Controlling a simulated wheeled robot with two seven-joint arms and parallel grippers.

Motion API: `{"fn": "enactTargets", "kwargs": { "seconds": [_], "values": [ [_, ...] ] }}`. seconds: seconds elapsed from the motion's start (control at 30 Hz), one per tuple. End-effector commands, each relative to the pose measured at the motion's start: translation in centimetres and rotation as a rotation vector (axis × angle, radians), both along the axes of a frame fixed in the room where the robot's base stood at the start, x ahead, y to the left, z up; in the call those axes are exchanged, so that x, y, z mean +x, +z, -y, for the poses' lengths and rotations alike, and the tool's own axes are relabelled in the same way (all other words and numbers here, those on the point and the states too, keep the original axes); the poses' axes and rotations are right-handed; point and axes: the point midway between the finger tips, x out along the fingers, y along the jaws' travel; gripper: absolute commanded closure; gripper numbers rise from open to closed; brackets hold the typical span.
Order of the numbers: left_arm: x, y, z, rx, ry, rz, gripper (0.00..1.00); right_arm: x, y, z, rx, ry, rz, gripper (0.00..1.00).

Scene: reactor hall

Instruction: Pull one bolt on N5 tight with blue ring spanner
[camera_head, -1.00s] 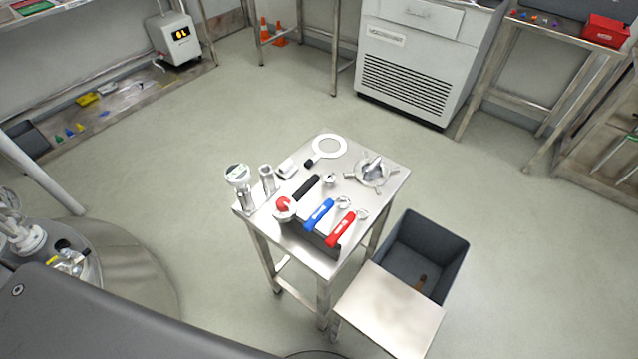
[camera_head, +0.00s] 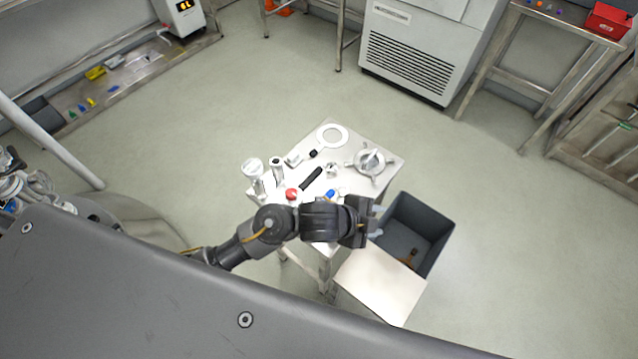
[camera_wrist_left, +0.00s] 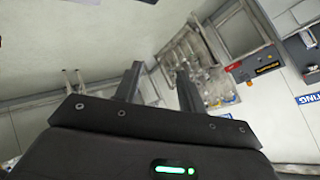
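The blue ring spanner (camera_head: 330,193) lies on the small steel table (camera_head: 352,139); only a bit of blue shows, the rest hidden behind my left arm. My left gripper (camera_head: 372,212) hangs over the table's right front edge, close to the spanner and apart from it as far as I can tell. In the left wrist view its two fingers (camera_wrist_left: 158,80) stand apart with nothing between them. N5 and its bolts cannot be made out; pipe fittings of a vessel (camera_head: 20,188) show at the left edge. My right gripper is out of view.
The table also holds a black-handled tool (camera_head: 311,178), a white ring (camera_head: 332,136), a metal star-shaped part (camera_head: 370,161) and upright metal cylinders (camera_head: 254,172). A dark grey bin (camera_head: 440,215) stands to its right. Open floor lies behind the table.

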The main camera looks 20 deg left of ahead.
Motion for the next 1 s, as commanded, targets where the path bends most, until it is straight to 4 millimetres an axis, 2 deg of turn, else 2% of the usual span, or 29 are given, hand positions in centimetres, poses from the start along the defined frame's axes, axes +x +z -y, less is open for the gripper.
{"fn": "enactTargets", "kwargs": {
  "seconds": [0.03,0.1,0.17,0.2,0.27,0.37,0.43,0.5,0.6,0.7,0.8,1.0],
  "values": [
    [0.4,1.0,2.4,0.061,-0.189,0.109,0.6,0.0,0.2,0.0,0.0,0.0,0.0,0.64],
    [-0.3,1.2,4.6,0.155,-0.454,0.234,0.6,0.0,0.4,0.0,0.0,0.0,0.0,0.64],
    [-0.9,0.5,5.2,0.251,-0.676,0.319,0.6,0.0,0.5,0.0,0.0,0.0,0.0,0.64],
    [-1.1,-0.2,4.8,0.322,-0.819,0.362,0.6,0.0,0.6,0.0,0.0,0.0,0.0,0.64],
    [-1.0,-1.4,3.3,0.435,-1.017,0.405,0.6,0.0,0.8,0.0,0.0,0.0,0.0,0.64],
    [0.2,-2.9,-1.3,0.62,-1.295,0.414,0.6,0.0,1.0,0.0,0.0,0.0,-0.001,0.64],
    [1.5,-3.4,-5.1,0.735,-1.445,0.383,0.6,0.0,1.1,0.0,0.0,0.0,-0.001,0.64],
    [2.9,-3.3,-8.7,0.829,-1.554,0.336,0.6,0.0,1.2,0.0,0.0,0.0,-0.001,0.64],
    [4.2,-2.8,-12.4,0.914,-1.646,0.276,0.6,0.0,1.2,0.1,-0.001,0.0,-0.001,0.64],
    [5.0,-2.3,-14.5,0.959,-1.692,0.236,0.6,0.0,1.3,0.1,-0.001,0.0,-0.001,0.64],
    [5.3,-2.1,-15.4,0.977,-1.71,0.217,0.6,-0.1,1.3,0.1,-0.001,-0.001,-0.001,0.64],
    [5.3,-2.5,-15.5,0.978,-1.712,0.214,0.6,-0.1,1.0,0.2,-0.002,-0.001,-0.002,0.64]
  ]
}}
